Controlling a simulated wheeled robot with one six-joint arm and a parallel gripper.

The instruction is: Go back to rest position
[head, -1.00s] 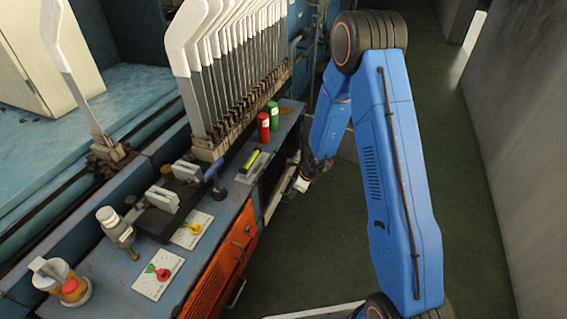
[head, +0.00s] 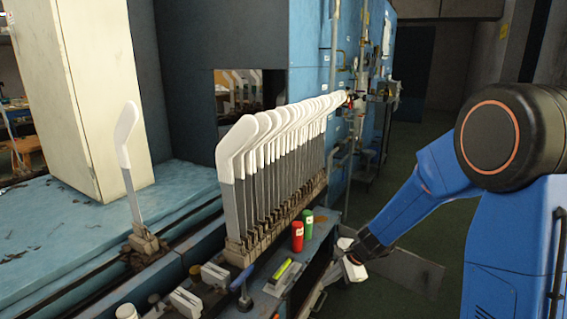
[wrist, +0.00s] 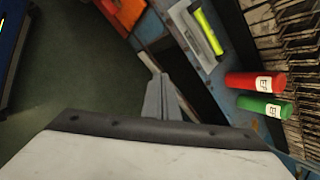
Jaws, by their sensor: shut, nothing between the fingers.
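My gripper (head: 350,268) hangs at the end of my blue arm, to the right of the bench and clear of it. In the wrist view my gripper's fingers (wrist: 160,92) are closed together with nothing between them. The floor and the bench's front side lie behind them. The gripper's outline is small and partly unclear in the head view.
A long row of white-topped sock boards (head: 275,160) stands along the bench. A red cylinder (head: 297,236) and a green cylinder (head: 308,222) stand near its edge, beside a yellow marker (head: 283,268). A lone board (head: 128,160) stands left. Green floor (head: 415,235) lies right.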

